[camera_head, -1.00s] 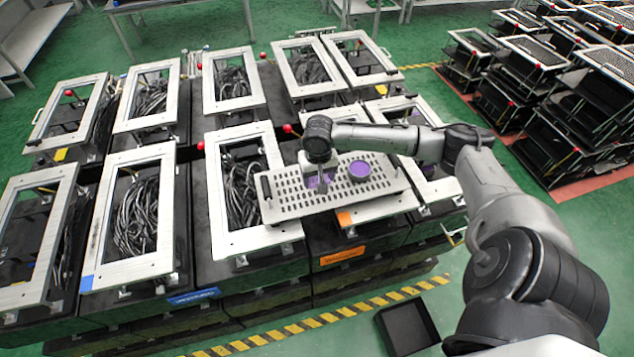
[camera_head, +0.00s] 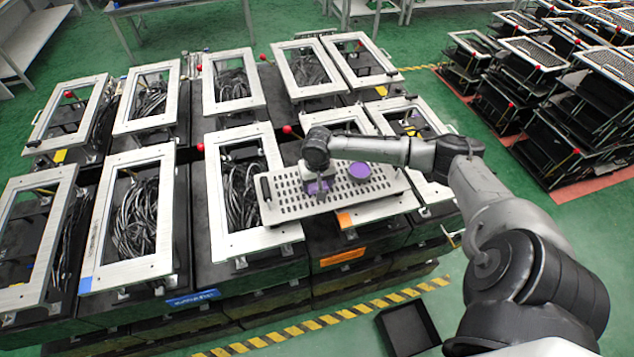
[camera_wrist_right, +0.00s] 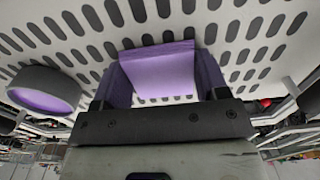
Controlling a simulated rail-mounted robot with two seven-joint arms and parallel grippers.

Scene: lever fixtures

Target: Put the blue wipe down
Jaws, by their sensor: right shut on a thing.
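A purple-blue wipe (camera_head: 319,188) is at the perforated light-grey tray (camera_head: 285,205) in the head view, below my right wrist. My right gripper (camera_head: 317,184) is shut on it. In the right wrist view the wipe (camera_wrist_right: 160,72) is a lavender block between the two fingers of the right gripper (camera_wrist_right: 160,85), with the slotted tray surface right behind it. I cannot tell whether it touches the tray. My left gripper is not in view.
A round purple-topped piece (camera_head: 360,171) sits on the tray to the right of the wipe. It also shows in the wrist view (camera_wrist_right: 45,90). Silver frames (camera_head: 130,215) over black crates with cables surround the tray. An empty black bin (camera_head: 408,330) lies on the floor.

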